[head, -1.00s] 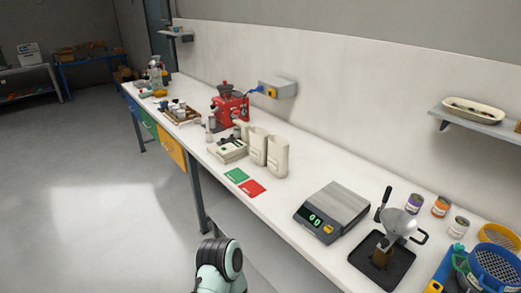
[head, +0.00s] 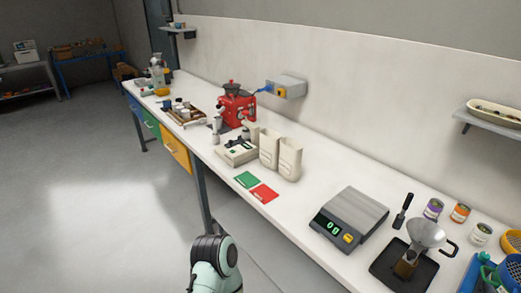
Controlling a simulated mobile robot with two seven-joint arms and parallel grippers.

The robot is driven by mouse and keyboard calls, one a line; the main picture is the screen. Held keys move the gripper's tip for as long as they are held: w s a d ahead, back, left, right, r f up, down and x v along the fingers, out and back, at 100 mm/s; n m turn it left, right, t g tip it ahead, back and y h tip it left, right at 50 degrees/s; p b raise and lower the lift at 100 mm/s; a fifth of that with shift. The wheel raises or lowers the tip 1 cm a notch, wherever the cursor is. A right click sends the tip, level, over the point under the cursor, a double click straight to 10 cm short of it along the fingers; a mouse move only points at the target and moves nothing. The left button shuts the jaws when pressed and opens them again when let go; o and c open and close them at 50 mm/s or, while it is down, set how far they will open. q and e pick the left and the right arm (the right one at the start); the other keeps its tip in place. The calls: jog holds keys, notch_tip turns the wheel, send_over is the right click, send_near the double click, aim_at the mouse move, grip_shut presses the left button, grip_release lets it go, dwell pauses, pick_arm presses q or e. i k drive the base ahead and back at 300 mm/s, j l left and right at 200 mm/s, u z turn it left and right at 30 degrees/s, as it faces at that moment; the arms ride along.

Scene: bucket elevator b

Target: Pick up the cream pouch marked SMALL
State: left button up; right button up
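Two cream pouches stand upright side by side on the long white bench, near the middle of the head view. One pouch (head: 269,148) is on the left and the other pouch (head: 289,160) is on the right, close beside it. Any marking on them is too small to read, so I cannot tell which one says SMALL. Part of one of my arms shows at the bottom edge, below the front of the bench. Neither of my grippers is in view.
A cream box-shaped device (head: 236,153) stands left of the pouches, with a red machine (head: 237,106) behind it. Green (head: 247,180) and red (head: 264,194) cards lie in front. A scale (head: 349,220) stands to the right, with clear bench between.

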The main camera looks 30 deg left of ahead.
aim_at(269, 139)
jog(key=i+j, duration=0.1)
jog(key=j, duration=0.3)
jog(key=j+u, duration=0.1)
jog(key=j, duration=0.35)
jog(key=i+j, duration=0.15)
jog(key=j, duration=0.25)
jog(key=i+j, duration=0.1)
jog(key=j, duration=0.35)
jog(key=i+j+u, duration=0.1)
jog(key=j, duration=0.3)
jog(key=i+j, duration=0.1)
jog(key=j, duration=0.3)
jog(key=i+j+u, duration=0.1)
jog(key=j, duration=0.3)
jog(key=i+j, duration=0.15)
jog(key=j, duration=0.25)
